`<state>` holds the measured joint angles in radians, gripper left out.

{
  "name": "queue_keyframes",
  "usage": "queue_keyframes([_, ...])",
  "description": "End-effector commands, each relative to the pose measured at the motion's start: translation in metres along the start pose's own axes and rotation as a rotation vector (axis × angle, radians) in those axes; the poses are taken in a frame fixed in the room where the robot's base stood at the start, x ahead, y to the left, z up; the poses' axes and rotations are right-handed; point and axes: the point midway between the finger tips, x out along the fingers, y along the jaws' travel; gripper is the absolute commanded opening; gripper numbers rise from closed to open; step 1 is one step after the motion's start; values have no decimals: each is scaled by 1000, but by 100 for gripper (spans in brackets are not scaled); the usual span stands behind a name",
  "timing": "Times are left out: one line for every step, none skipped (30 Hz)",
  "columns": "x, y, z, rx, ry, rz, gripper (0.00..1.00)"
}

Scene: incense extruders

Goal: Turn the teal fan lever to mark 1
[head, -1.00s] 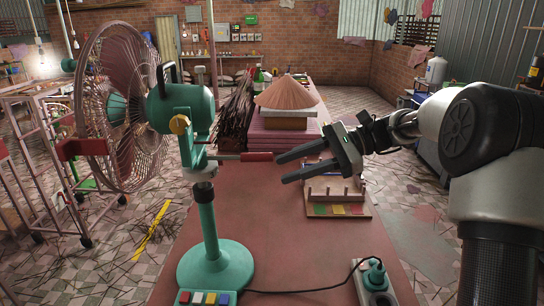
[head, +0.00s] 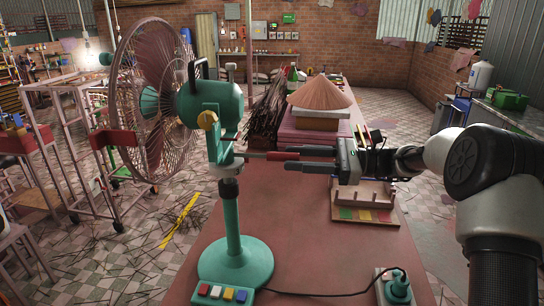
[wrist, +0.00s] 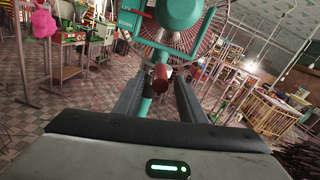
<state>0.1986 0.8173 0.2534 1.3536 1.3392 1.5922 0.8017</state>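The teal fan (head: 212,105) stands on a round base on the red table at left. Its lever, with a red grip (head: 281,155), points right from the neck below the motor. My gripper (head: 284,159) comes from the right, its fingers level with the grip's end. In the wrist view the red grip (wrist: 161,82) lies between the two spread fingers, with gaps on both sides. My gripper is open. I cannot make out any mark numbers by the lever.
A button box (head: 222,294) sits at the fan's base, and a power strip (head: 395,287) with a plug and cable lies front right. A wooden rack (head: 368,216) with colored squares stands below my gripper. A cone-shaped heap (head: 320,92) is farther back.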

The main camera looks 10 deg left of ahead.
Motion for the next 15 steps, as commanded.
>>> queue_keyframes([12, 1, 1, 1, 0, 4, 37])
queue_keyframes([18, 1, 1, 1, 0, 5, 37])
queue_keyframes([26, 1, 1, 1, 0, 3, 37])
queue_keyframes([31, 1, 1, 1, -1, 3, 37])
queue_keyframes([36, 1, 1, 1, 0, 4, 37])
queue_keyframes([42, 1, 1, 0, 1, 3, 37])
queue_keyframes([46, 1, 1, -1, 1, 2, 37])
queue_keyframes([50, 1, 1, -1, 1, 3, 37])
queue_keyframes([55, 1, 1, -1, 0, 3, 37])
queue_keyframes([57, 0, 1, -1, 0, 2, 37])
queue_keyframes([59, 0, 1, -1, 0, 1, 37])
queue_keyframes([62, 0, 0, -1, 1, 0, 37])
queue_keyframes([63, 0, 0, -1, 1, 0, 37])
queue_keyframes([64, 0, 0, -1, 1, 0, 37])
queue_keyframes([65, 0, 0, -1, 1, 0, 37])
